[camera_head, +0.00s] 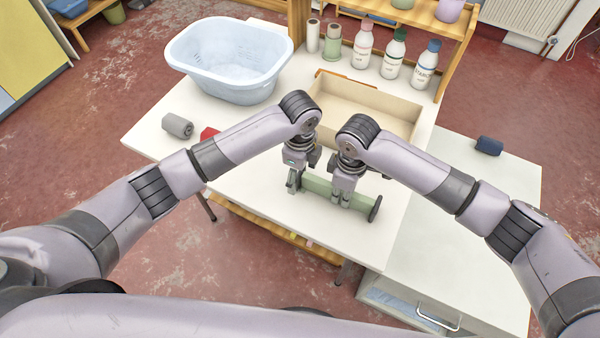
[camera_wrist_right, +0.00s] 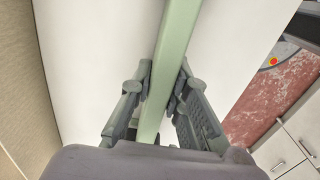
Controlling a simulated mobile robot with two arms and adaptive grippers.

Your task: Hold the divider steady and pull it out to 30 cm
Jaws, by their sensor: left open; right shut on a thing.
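The divider (camera_head: 319,185) is a pale green bar with a dark end plate at its right end. It lies on the white table. My right gripper (camera_head: 342,200) is shut on the bar right of its middle. In the right wrist view the green bar (camera_wrist_right: 169,75) runs between both fingers of the right gripper (camera_wrist_right: 162,90). My left gripper (camera_head: 296,182) is open at the divider's left end, pointing down. Whether its fingers touch the divider cannot be told. The left end is largely hidden by that gripper.
A shallow beige tray (camera_head: 400,128) lies behind the grippers, partly hidden by my right arm. A light blue basket (camera_head: 228,92) stands at the back left. Several bottles (camera_head: 394,55) line the back. A grey roll (camera_head: 178,125) and a red item (camera_head: 209,133) lie left.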

